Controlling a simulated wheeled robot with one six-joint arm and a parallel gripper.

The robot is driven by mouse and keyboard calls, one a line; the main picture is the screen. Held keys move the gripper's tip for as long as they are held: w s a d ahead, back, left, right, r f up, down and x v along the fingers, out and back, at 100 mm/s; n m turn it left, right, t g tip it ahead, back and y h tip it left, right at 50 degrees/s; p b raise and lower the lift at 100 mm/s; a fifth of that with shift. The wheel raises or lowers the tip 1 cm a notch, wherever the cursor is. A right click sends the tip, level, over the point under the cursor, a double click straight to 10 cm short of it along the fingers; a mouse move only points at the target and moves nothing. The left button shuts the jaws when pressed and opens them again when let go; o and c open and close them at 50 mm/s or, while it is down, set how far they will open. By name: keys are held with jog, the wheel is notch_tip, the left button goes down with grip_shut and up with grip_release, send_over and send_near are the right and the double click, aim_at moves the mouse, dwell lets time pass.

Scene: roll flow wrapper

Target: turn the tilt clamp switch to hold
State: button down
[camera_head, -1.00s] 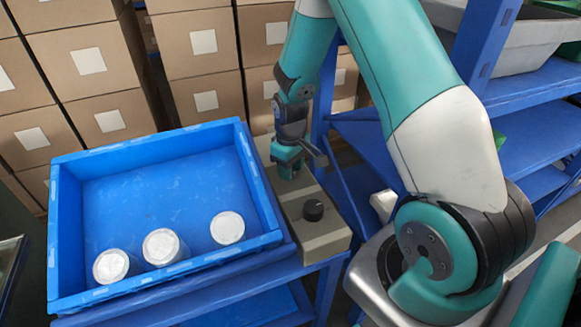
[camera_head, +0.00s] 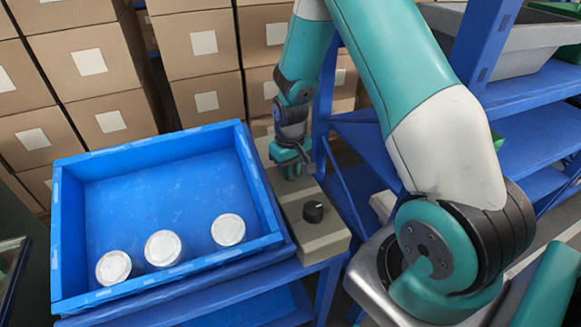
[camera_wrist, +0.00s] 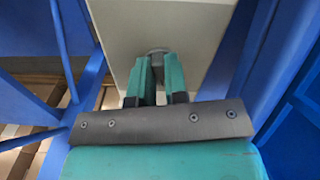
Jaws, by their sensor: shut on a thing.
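My gripper (camera_head: 291,168) points down over the far end of a beige control box (camera_head: 325,237). In the wrist view its two teal fingers (camera_wrist: 154,80) are shut on a small grey knob (camera_wrist: 157,51) on the box face. I take this knob to be the tilt clamp switch; no label is readable. The fingers hide most of the knob, so its setting cannot be told. A second, black round knob (camera_head: 313,211) with a light pointer mark stands free on the nearer part of the box.
A blue crate (camera_head: 160,142) with several white-lidded round cans (camera_head: 163,248) stands just left of the box. Blue shelving (camera_head: 540,90) rises to the right. Stacked cartons (camera_head: 190,85) stand behind.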

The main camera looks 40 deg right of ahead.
jog(key=m+p, duration=0.1)
jog(key=m, duration=0.3)
jog(key=shift+m, duration=0.3)
jog(key=shift+a+m, duration=0.1)
jog(key=shift+m, duration=1.8)
jog(key=c, duration=1.1)
grip_release()
jog(key=shift+c, duration=0.2)
jog(key=shift+r, duration=0.1)
notch_tip(320, 180, up, 17)
jog(key=shift+r+p, duration=0.15)
jog(key=shift+p, duration=0.2)
